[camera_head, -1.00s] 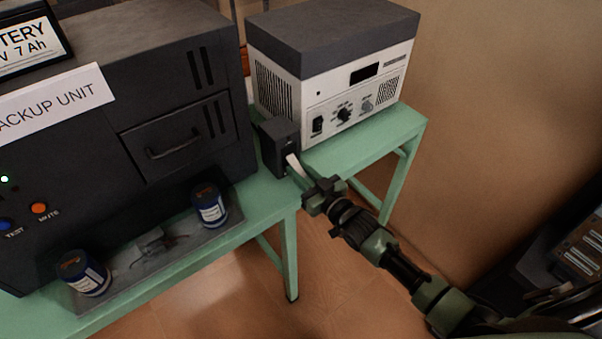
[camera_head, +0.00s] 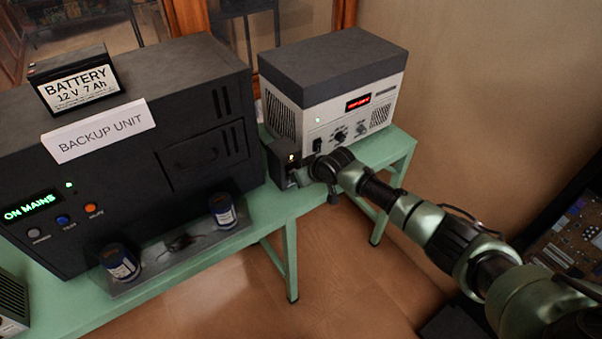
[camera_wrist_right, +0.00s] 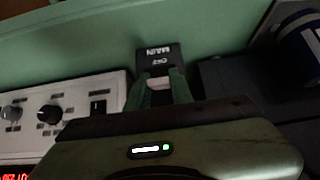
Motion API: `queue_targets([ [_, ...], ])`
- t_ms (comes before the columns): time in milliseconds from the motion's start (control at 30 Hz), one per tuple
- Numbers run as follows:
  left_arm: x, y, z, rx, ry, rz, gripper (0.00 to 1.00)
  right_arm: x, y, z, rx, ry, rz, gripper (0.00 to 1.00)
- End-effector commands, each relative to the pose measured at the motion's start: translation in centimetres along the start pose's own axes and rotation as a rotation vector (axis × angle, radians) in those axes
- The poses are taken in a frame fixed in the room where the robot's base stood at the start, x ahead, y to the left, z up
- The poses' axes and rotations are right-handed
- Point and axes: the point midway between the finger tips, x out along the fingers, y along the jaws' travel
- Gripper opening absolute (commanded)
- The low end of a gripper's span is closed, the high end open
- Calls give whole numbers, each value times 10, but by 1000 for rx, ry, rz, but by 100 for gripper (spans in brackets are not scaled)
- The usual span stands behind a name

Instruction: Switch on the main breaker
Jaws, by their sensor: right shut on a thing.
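The main breaker is a small dark box (camera_head: 282,158) on the green bench, between the backup unit and the bench power supply. A small yellowish light glows on its front. In the right wrist view its dark face (camera_wrist_right: 157,56) carries upside-down lettering that reads MAIN. My right gripper (camera_head: 303,178) is at the breaker's front. In the right wrist view its green fingers (camera_wrist_right: 160,90) are shut on the breaker's pale lever (camera_wrist_right: 158,83). The lever is mostly hidden by the gripper in the head view. My left gripper is not in view.
The backup unit (camera_head: 120,150) shows a lit ON MAINS display and carries a battery (camera_head: 75,80). The power supply (camera_head: 335,90) has a lit red display. Two blue cans (camera_head: 222,210) stand on a grey tray (camera_head: 190,248). Floor in front is clear.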

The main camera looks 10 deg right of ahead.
Motion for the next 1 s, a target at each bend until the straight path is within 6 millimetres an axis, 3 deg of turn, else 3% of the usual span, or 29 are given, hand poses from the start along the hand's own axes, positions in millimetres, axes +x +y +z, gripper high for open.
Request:
queue_targets([
  [400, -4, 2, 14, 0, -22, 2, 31, -3, 1, -10, 1, -191, 2, 0],
  [967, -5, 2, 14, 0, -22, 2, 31, -4, 1, -10, 0, -219, 2, 0],
  [1000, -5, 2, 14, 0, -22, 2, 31, -4, 1, -10, 0, -219, 2, 33],
])
